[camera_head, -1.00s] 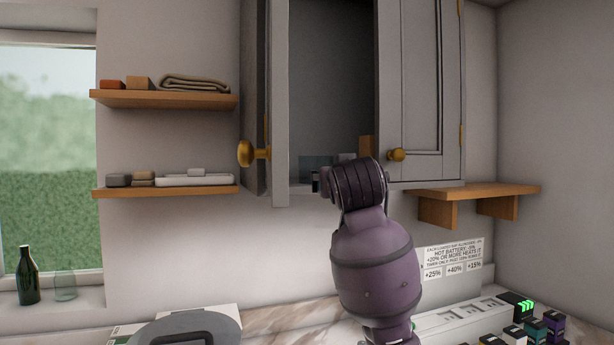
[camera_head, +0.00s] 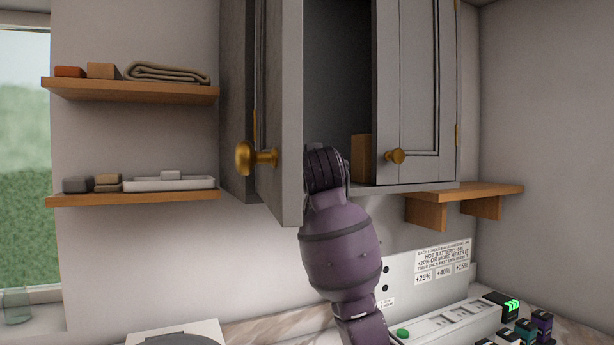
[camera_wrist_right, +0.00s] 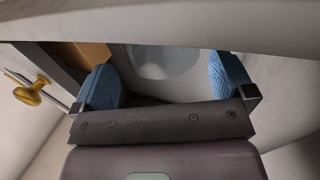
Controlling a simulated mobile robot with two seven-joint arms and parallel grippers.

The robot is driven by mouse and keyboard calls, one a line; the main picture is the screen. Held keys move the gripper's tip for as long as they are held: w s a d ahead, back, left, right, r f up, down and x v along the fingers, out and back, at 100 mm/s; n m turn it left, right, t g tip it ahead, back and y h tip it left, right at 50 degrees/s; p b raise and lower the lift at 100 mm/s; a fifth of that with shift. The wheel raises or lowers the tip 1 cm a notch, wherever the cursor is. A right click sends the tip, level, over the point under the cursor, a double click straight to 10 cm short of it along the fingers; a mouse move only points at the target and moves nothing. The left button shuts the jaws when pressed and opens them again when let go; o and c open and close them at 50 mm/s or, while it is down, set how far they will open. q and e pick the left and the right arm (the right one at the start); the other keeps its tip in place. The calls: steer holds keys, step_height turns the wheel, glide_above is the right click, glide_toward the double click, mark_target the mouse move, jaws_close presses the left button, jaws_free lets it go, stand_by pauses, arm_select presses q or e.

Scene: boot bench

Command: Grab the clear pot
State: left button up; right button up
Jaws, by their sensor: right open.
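The clear pot (camera_wrist_right: 165,62) shows in the right wrist view as a rounded, see-through shape inside the cabinet, between and beyond my finger pads. Its upper part is cut off by a pale cabinet edge. My right gripper (camera_wrist_right: 162,75) is open, with its two blue pads apart on either side of the pot; I cannot tell whether either one touches it. In the head view my right arm reaches up into the open cabinet, and its wrist hides the gripper and the pot. My left gripper is not in view.
The open cabinet door (camera_head: 284,120) with a brass knob (camera_head: 245,158) stands close left of my arm. A wooden block (camera_head: 361,158) is inside, right of my wrist. The right door (camera_head: 418,90) is beside it. A clear glass (camera_head: 17,305) stands on the window sill.

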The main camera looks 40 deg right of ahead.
steer(key=p+x, duration=0.1)
steer(key=x, duration=0.3)
steer(key=shift+r+p, duration=0.2)
steer(key=shift+p, duration=0.15)
steer(key=shift+w+d+f, duration=0.1)
steer(key=shift+w+d, duration=0.2)
steer(key=shift+w, duration=0.1)
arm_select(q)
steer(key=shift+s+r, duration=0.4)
arm_select(e)
steer(key=c, duration=0.6)
steer(key=shift+c, duration=0.2)
